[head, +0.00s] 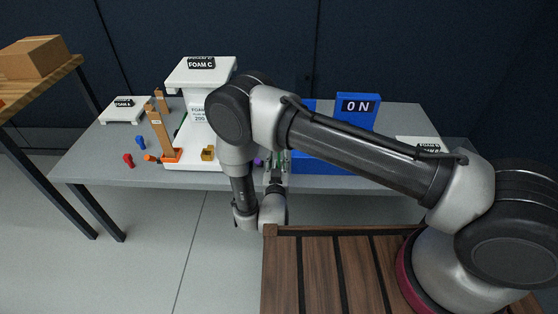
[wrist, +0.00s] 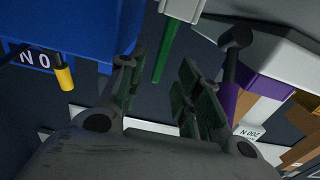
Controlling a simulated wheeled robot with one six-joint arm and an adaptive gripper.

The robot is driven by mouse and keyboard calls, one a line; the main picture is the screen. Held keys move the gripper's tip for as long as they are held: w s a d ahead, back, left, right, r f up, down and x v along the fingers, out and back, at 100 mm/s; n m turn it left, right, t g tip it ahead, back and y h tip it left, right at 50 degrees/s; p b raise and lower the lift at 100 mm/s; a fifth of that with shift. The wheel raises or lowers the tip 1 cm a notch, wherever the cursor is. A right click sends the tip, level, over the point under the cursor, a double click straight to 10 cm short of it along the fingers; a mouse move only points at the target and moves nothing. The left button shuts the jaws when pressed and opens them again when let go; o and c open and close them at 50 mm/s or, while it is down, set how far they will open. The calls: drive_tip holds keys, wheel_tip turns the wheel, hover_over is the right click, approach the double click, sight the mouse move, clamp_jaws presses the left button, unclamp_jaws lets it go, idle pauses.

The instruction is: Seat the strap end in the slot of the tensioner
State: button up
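My gripper (head: 277,162) is in front of the blue unit, largely behind my arm in the head view. In the wrist view its two green-padded fingers (wrist: 160,95) are spread apart, with nothing held between them. A narrow green strip (wrist: 166,52) extends from a white block (wrist: 184,8) beyond the fingertips. I cannot tell whether it is the strap end.
Small red (head: 128,160) and blue (head: 140,142) pieces lie on the grey table (head: 95,155). White foam pads sit at both table ends. A wooden table is at left.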

sight(279, 156)
drive_tip(key=w, duration=0.3)
drive_tip(key=shift+w+d, duration=0.25)
drive_tip(key=shift+c, duration=0.4)
clamp_jaws()
drive_tip(key=shift+r, duration=0.1)
